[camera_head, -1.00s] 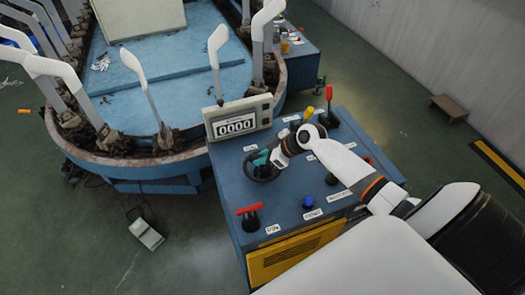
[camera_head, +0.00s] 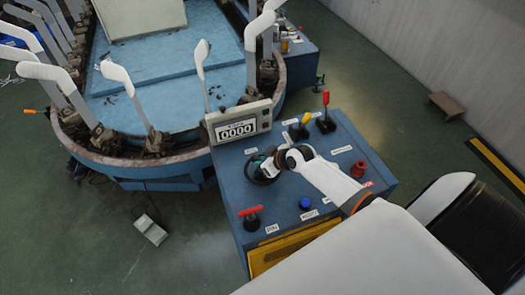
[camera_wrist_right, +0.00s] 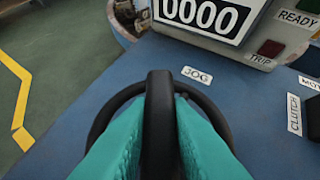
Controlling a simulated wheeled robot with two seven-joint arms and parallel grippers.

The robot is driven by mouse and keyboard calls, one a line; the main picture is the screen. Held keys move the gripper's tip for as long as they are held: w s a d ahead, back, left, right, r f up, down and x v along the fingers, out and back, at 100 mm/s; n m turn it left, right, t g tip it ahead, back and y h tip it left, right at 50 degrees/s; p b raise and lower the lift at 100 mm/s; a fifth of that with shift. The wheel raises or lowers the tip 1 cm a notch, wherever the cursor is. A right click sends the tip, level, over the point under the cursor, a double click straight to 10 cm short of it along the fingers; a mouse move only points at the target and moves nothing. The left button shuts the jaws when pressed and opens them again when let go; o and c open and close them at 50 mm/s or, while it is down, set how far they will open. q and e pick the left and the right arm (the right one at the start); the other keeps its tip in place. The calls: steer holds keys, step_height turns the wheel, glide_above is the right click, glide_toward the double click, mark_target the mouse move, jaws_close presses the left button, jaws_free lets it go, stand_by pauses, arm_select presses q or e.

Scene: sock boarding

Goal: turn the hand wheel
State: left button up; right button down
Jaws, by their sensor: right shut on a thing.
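The hand wheel (camera_head: 250,175) is a small black ring on the blue control console, just below the counter box and beside the JOG label. In the right wrist view the hand wheel (camera_wrist_right: 98,124) surrounds the fingertips. My right gripper (camera_head: 267,165), with teal fingers, is over the wheel. In the right wrist view my right gripper (camera_wrist_right: 160,110) is shut on the wheel's black upright part, one finger on each side. The fingers hide the wheel's lower part there. My left gripper is not in view.
The counter (camera_head: 237,128) reads 0000. The console (camera_head: 288,235) also carries a red-handled lever (camera_head: 249,213), a blue button (camera_head: 306,203), a red knob (camera_head: 358,169), and yellow and red levers at the back. White leg forms (camera_head: 117,73) stand around the carousel beyond.

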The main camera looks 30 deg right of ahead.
steer(key=shift+r, duration=0.1)
steer(key=c, duration=1.3)
jaws_free()
steer(key=shift+s, duration=0.1)
steer(key=b+v, duration=0.1)
steer(key=v, duration=1.1)
steer(key=shift+d+b, duration=0.1)
steer(key=shift+b, duration=0.3)
